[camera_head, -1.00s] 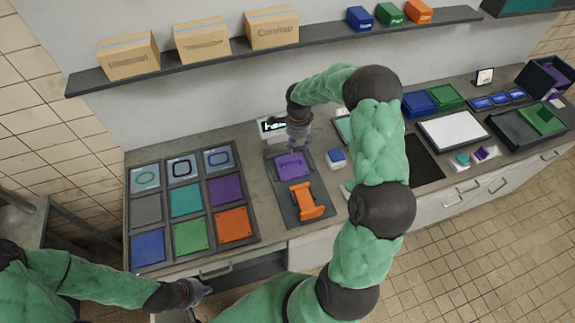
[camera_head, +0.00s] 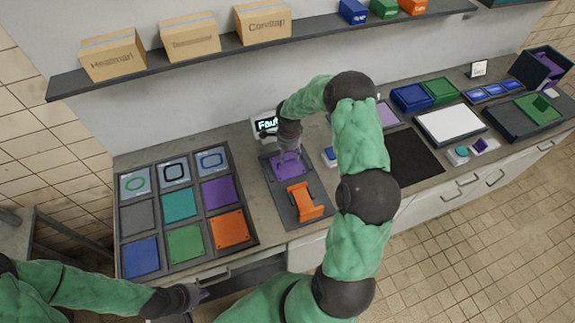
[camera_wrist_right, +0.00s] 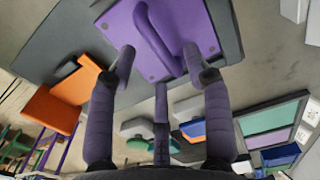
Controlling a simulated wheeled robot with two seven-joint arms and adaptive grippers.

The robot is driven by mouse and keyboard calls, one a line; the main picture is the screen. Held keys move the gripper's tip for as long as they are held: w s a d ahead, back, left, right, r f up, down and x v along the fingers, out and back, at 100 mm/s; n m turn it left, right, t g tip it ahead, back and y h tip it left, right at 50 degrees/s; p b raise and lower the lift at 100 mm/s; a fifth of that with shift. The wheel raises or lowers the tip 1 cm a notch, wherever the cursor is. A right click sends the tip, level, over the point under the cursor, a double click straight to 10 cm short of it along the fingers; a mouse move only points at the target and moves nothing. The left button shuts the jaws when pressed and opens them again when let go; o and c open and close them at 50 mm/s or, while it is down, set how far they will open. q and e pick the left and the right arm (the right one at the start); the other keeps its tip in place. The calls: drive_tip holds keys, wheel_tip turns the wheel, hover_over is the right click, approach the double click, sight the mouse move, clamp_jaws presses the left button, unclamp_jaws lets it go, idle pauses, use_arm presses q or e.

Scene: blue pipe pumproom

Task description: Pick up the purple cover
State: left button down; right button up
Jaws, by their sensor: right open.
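The purple cover (camera_head: 280,170), a flat plate with a raised bar handle, lies on a dark grey fixture board (camera_head: 284,199). It also fills the top of the right wrist view (camera_wrist_right: 185,30). My right gripper (camera_head: 288,157) is over the cover, fingers pointing at it. In the right wrist view the gripper (camera_wrist_right: 160,62) is open, with fingertips on either side of the handle (camera_wrist_right: 155,38); whether they touch the plate I cannot tell. My left gripper (camera_head: 195,296) is at the bench's front edge, low left, its fingers too small to read.
An orange clamp-like part (camera_head: 304,203) sits on the same board, just in front of the cover. A tray of coloured squares (camera_head: 255,238) lies to the left. A small display (camera_head: 264,126) stands behind. A blue-topped box (camera_head: 330,157) is close on the right.

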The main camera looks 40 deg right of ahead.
sight(288, 160)
wheel_tip(288, 160, down, 4)
drive_tip(key=shift+a+f, duration=0.1)
clamp_jaws()
idle(0.5)
